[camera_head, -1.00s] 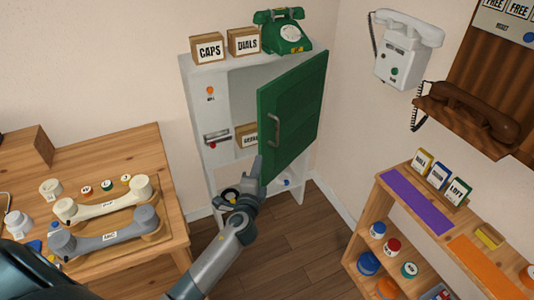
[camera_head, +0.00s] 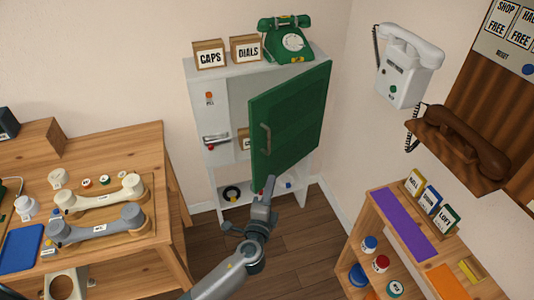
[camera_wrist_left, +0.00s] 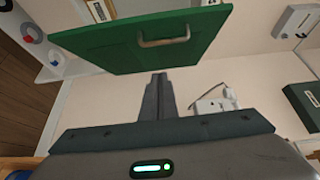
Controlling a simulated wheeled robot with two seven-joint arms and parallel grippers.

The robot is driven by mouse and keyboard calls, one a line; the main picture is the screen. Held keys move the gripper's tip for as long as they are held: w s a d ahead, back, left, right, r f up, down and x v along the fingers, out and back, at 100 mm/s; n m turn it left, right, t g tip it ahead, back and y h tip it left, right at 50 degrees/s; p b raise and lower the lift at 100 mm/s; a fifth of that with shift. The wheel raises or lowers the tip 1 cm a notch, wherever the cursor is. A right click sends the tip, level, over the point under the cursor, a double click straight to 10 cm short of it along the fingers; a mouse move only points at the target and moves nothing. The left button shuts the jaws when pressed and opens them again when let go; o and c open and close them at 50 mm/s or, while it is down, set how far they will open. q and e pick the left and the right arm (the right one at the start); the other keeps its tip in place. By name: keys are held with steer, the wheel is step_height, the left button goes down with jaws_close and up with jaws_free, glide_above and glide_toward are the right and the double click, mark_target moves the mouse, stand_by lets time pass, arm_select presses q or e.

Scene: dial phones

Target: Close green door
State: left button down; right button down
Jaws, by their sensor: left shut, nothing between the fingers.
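The green door (camera_head: 291,122) stands open on the white cabinet (camera_head: 204,102), swung out on its right side, with a grey handle (camera_head: 265,139) near its left edge. My left gripper (camera_head: 270,184) is shut and empty, just below the door's lower edge in the head view. In the left wrist view the green door (camera_wrist_left: 150,40) and its handle (camera_wrist_left: 164,42) are beyond the shut fingers (camera_wrist_left: 158,79); I cannot tell whether they touch the door. My right gripper is not in view.
Boxes marked CAPS (camera_head: 209,54) and DIALS (camera_head: 246,48) and a green phone (camera_head: 288,41) sit on the cabinet. A wooden table (camera_head: 150,180) is at left, a shelf unit (camera_head: 378,220) at right. Bare floor (camera_head: 300,245) lies between.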

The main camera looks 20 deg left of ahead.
arm_select(q)
steer(key=shift+w, duration=0.15)
steer(key=w+a+p, duration=0.3)
steer(key=w, duration=0.9)
steer(key=shift+w+a, duration=0.2)
steer(key=shift+a, duration=0.1)
steer(key=shift+a+f, duration=0.1)
